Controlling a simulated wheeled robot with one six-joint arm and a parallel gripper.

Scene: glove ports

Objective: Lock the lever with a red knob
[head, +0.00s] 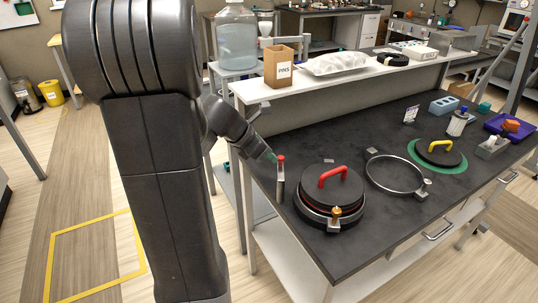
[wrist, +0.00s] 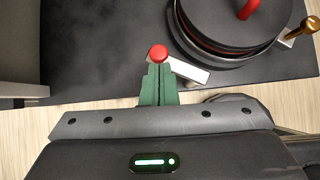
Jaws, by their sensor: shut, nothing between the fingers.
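The lever's red knob (head: 281,158) tops a short metallic lever (head: 280,180) at the left edge of the dark bench, beside the black round lid with a red handle (head: 332,177). In the wrist view the red knob (wrist: 158,53) is just beyond my fingertips, with a pale metal plate (wrist: 190,71) to its right, close to the lid's ring. My gripper (wrist: 158,72) has green fingers, shut and empty. In the head view my gripper (head: 272,157) is just left of the knob. I cannot tell whether it touches the knob.
A brass-knobbed clamp (head: 335,218) sits at the front of the black lid. An empty metal ring (head: 395,188) and a lid with a yellow handle (head: 438,150) on a green ring lie to the right. A raised white shelf (head: 360,77) runs along the bench's back.

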